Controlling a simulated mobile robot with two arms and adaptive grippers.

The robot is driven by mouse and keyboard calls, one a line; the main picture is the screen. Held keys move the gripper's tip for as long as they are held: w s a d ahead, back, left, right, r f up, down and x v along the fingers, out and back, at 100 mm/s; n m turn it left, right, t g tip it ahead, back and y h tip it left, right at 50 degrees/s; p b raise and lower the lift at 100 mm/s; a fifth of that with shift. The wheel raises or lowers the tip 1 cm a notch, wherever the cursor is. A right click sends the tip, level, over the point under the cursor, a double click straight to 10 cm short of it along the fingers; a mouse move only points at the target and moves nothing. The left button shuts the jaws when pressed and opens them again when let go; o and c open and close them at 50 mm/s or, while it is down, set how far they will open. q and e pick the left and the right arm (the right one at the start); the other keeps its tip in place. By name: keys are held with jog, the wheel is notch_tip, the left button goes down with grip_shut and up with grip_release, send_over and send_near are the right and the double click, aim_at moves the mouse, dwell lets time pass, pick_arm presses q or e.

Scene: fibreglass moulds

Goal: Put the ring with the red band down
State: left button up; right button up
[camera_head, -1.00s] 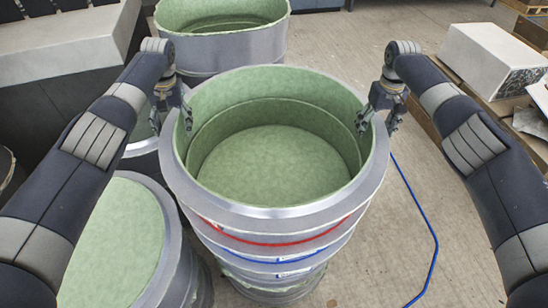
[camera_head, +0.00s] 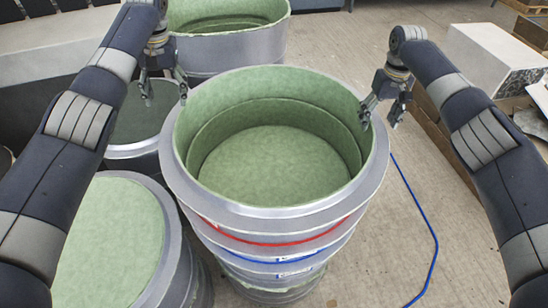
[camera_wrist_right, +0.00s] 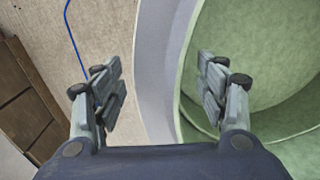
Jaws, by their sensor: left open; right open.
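The ring with the red band (camera_head: 275,242) is a grey ring with a green inside, at the top of a stack in the middle of the head view. It sits on a ring with a blue band (camera_head: 272,262). My left gripper (camera_head: 166,92) is open and empty, above and outside the ring's far left rim. My right gripper (camera_head: 381,117) is open and empty at the right rim. In the right wrist view the jaws (camera_wrist_right: 160,95) are spread, with the grey rim (camera_wrist_right: 160,60) showing between and beyond them.
Another green-lined mould (camera_head: 230,50) stands behind the stack. More moulds stand at left, one at the lower left (camera_head: 105,240). A blue cable (camera_head: 425,220) lies on the floor at right. A white block (camera_head: 490,60) and boards stand at the far right.

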notch_tip(320, 180, up, 8)
jog(key=shift+r, duration=0.15)
dwell(0.6)
